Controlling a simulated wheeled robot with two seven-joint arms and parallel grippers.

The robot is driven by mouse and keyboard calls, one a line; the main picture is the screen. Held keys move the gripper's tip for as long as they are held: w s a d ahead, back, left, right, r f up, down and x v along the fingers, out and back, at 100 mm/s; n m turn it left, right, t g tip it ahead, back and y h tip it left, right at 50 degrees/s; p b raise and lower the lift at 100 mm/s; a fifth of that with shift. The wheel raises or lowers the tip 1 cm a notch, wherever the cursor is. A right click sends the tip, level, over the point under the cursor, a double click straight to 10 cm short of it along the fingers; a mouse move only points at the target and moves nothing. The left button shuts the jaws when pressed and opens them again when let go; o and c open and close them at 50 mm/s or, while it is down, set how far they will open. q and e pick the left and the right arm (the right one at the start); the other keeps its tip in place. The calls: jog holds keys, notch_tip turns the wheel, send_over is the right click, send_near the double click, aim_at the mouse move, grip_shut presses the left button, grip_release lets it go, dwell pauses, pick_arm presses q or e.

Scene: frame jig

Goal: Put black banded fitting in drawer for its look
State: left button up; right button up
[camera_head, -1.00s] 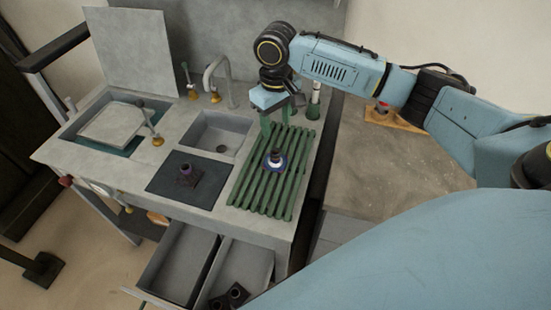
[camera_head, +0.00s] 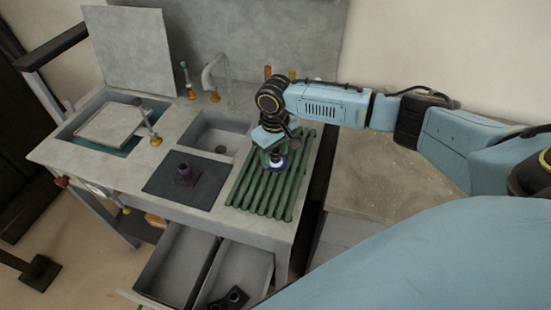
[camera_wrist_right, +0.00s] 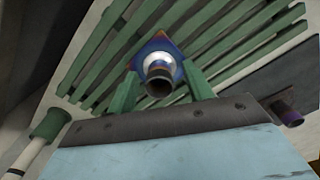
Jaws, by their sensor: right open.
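A fitting with a dark top, white band and blue base (camera_head: 276,160) stands on the green slatted rack (camera_head: 262,195). My right gripper (camera_head: 268,150) is just above and behind it, open. In the right wrist view the same fitting (camera_wrist_right: 160,72) shows between and beyond the two green fingers; I cannot tell if they touch it. A dark fitting with a purple band (camera_head: 184,174) stands on the dark mat (camera_head: 160,187), and shows at the right of the wrist view (camera_wrist_right: 287,108). Two drawers stand open below: the left drawer (camera_head: 175,262) looks empty, the right drawer (camera_head: 246,262) holds black parts (camera_head: 235,297).
A sink (camera_head: 218,135) and tap (camera_head: 214,72) are behind the mat. A basin with a grey board (camera_head: 110,125) is at the left. A brown-grey counter (camera_head: 375,180) lies to the right, mostly clear. Small bottles stand behind my right wrist.

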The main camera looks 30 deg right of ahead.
jog(key=shift+r, duration=0.1)
grip_shut()
